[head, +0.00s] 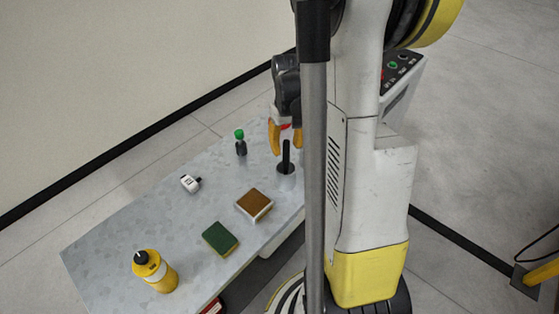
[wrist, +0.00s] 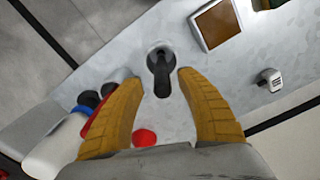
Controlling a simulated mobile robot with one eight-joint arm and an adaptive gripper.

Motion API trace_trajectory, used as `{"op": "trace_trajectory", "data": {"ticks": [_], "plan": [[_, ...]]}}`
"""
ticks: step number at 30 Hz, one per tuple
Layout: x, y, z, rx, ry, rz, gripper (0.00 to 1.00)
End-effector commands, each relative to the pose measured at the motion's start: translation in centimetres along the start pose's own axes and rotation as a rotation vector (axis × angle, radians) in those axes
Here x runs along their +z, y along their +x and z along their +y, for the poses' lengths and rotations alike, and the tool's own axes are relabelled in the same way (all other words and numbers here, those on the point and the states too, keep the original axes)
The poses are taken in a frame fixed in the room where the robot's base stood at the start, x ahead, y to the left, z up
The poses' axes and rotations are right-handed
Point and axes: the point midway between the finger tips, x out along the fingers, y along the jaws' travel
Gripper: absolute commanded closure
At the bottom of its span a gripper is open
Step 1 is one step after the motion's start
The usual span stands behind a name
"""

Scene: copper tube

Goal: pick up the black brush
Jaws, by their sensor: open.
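The black brush (head: 286,154) stands upright in the head view, its dark handle rising from a grey round base or cup near the table's right end. In the wrist view the black brush (wrist: 161,72) shows from above, between the fingertips and slightly ahead of them. My gripper (head: 286,150) has two yellow fingers, spread apart on either side of the handle's upper part. It also shows in the wrist view (wrist: 160,78), open, with a gap between each finger and the brush. I cannot tell the exact height of the fingertips along the handle.
On the grey table (head: 130,225) are a brown-topped sponge (head: 254,203), a green sponge (head: 220,239), a yellow bottle (head: 155,271), a small white item (head: 190,183) and a green-capped bottle (head: 240,142). A red round thing (wrist: 145,138) and a white bottle (wrist: 55,147) lie near the fingers.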

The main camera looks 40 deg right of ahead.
Motion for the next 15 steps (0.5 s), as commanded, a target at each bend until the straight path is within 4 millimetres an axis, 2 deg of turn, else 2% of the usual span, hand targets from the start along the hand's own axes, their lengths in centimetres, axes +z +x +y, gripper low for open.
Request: {"op": "trace_trajectory", "data": {"ticks": [1,8,15], "plan": [[0.0,0.8,0.0,0.0,0.0,0.0,0.56],[0.2,2.3,-0.2,0.0,-0.001,0.001,0.56],[0.6,6.1,-0.4,0.0,-0.001,0.001,0.56]]}}
